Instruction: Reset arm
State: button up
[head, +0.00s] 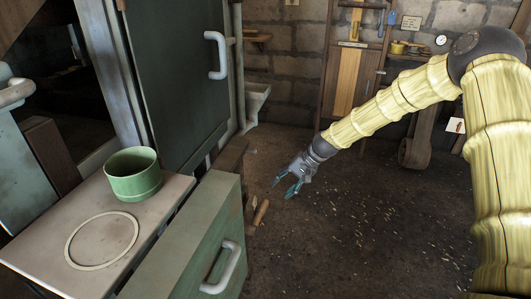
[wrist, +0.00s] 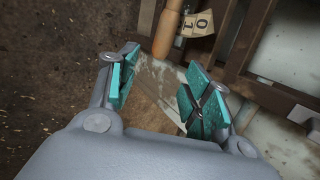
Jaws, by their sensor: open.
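My gripper (head: 287,185) hangs at the end of my yellow-sleeved arm, near the middle of the head view. Its teal-padded fingers are spread apart with nothing between them. It is over the floor, to the right of the green drawer cabinet. The open fingers also show in the wrist view (wrist: 158,97). A wooden cylindrical handle (head: 261,212) shows just below and left of the gripper, apart from it. A similar wooden handle (wrist: 167,33) appears beyond the fingertips in the wrist view.
A green cylinder (head: 133,184) stands on the light cabinet top beside a flat ring (head: 101,240). A green drawer front with a pale handle (head: 222,268) lies left of the gripper. Open floor (head: 350,230) lies to the right.

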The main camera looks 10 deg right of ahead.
jog(key=s+a+f+n+g+h+p, duration=0.1)
jog(key=s+f+h+p, duration=0.1)
jog(key=s+f, duration=0.8)
jog(key=s+a+f+n+h+p, duration=0.1)
jog(key=s+f+h, duration=0.1)
jog(key=s+f, duration=0.85)
jog(key=s+d+r+n+h+p, duration=0.1)
jog(key=s+d, duration=0.1)
jog(key=s, duration=1.3)
jog(key=s+d+r+n+h+p, duration=0.1)
jog(key=s+d+r+n+p, duration=0.1)
jog(key=s, duration=1.3)
jog(key=shift+s+g+h+p, duration=0.2)
jog(key=shift+g+h+p, duration=0.1)
jog(key=shift+h, duration=0.1)
jog(key=c, duration=0.3)
jog(key=shift+s, duration=0.1)
